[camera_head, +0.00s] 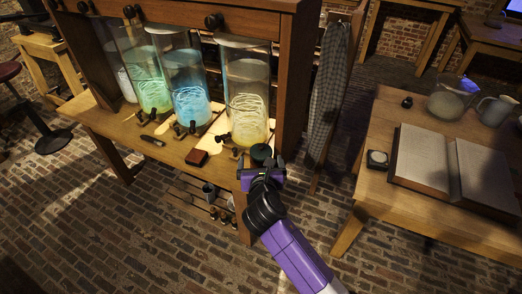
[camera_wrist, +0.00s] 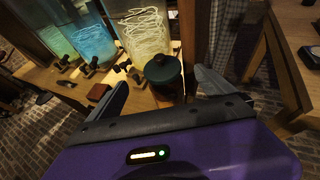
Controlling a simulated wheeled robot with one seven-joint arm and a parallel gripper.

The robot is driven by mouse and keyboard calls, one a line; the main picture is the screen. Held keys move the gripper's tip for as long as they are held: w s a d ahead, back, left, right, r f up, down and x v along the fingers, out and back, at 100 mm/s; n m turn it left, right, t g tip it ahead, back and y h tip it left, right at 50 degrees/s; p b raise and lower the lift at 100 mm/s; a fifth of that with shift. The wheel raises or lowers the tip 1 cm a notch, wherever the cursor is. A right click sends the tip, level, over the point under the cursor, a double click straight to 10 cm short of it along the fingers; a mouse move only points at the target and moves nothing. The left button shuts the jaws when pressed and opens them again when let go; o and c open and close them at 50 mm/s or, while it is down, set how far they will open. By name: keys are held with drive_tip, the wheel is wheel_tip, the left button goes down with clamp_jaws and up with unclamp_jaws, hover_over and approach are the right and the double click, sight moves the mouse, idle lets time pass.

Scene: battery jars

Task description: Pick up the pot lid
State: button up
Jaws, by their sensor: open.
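A dark green round pot lid (camera_wrist: 163,67) with a small knob on top shows in the wrist view, on a dark pot (camera_wrist: 166,90) at the near right corner of the wooden bench. In the head view the lid (camera_head: 261,151) is small and dark, just beyond my gripper (camera_head: 263,168). In the wrist view my gripper (camera_wrist: 161,88) is open, with one finger left and one right of the pot. Nothing is held. The pot's lower part is partly hidden, and I cannot tell whether either finger touches it.
Glass jars with yellow (camera_head: 249,95), blue (camera_head: 187,85) and green (camera_head: 149,80) contents stand behind on the bench. A red-brown block (camera_head: 197,158) lies left of the pot. A checked cloth (camera_head: 328,90) hangs at right. A table with an open book (camera_head: 452,168) stands further right.

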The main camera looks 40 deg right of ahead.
sight(261, 152)
drive_tip(key=x, duration=0.7)
drive_tip(key=shift+s+d+f, duration=0.1)
drive_tip(key=shift+s+f, duration=0.05)
drive_tip(key=shift+s, duration=0.1)
drive_tip(key=c, duration=1.5)
drive_tip(key=shift+o, duration=0.2)
